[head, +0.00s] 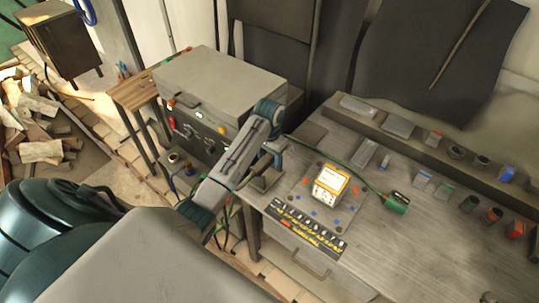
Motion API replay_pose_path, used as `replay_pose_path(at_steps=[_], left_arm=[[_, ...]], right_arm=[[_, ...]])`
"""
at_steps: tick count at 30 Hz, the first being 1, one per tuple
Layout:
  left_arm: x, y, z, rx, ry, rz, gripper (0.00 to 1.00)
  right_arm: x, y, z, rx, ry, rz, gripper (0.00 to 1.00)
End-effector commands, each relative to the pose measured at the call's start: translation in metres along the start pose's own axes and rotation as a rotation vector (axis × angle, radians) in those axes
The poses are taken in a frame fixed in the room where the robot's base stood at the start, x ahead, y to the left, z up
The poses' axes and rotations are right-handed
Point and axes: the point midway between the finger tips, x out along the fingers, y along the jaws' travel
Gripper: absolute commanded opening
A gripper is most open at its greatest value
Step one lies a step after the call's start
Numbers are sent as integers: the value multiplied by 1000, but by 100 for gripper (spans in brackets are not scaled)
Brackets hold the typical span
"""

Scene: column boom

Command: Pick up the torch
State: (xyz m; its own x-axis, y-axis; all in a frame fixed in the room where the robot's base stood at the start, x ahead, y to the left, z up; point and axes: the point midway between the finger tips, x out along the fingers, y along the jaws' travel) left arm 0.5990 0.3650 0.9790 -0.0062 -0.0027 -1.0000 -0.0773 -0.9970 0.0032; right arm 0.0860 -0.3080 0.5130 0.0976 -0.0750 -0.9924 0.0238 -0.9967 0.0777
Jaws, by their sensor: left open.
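A green piece with a dark end (397,201) lies on the grey workbench (400,255), right of a white-and-orange box; a green cable runs to it. I cannot tell for sure whether it is the torch; no other thing is clearly one. My left gripper (264,182) hangs at the end of the bent grey-and-teal arm, over the bench's left edge. It is open, small in the picture and apart from the green piece, well to its left. Nothing shows between its fingers. My right gripper is not in view.
The white-and-orange box (331,183) stands on a dotted mat (301,199), behind a dark labelled strip (305,229). Several small parts line the bench's back and right. A large grey case (222,82) stands behind my left arm. The bench's front right is mostly clear.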

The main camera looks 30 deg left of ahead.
Motion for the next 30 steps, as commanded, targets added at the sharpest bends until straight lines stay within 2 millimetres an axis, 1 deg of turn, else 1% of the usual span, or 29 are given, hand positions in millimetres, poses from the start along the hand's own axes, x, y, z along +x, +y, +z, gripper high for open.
replay_pose_path(at_steps=[5, 8, 12, 13, 23, 26, 30], left_arm=[[0, 0, 0, 0, 1, 0, 55], [0, 0, 0, 0, 1, 0, 37], [0, 0, 0, 0, 1, 0, 9], [0, 0, 0, 0, 1, 0, 6], [-2, -1, -2, -1, 2, -1, 6], [-7, -3, -5, -1, 4, -1, 6], [-19, -8, -13, -2, 4, -1, 6]], right_arm=[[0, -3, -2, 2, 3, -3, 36], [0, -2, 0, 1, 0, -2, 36], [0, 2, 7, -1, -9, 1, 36], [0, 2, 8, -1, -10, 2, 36], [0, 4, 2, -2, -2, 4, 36], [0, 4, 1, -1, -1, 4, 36], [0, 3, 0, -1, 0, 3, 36]])
